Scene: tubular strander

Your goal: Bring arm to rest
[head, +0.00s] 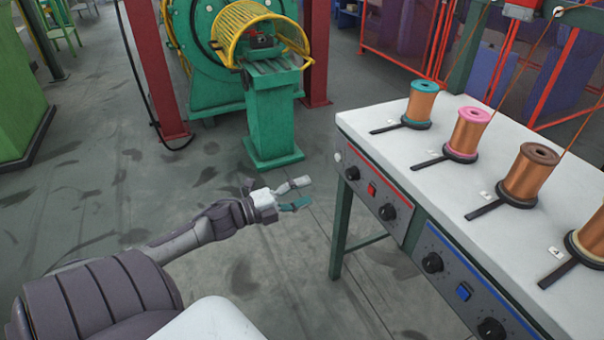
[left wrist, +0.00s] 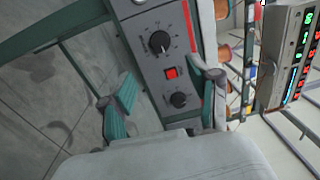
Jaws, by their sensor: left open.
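My left arm comes in from the lower left in the head view. Its gripper (head: 297,194) is open and empty, held over the floor just left of the bench. In the left wrist view the two fingers of the left gripper (left wrist: 168,103) stand apart with nothing between them. Beyond them is the bench's control panel (left wrist: 165,55) with black knobs and a red switch. My right gripper shows in neither view.
A white bench (head: 455,150) with several copper wire spools, including a pink-rimmed one (head: 468,132), stands on the right. A green machine (head: 268,120) with a yellow guard (head: 262,30) stands ahead. A red post (head: 160,70) is left of it. The grey floor (head: 110,190) is clear.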

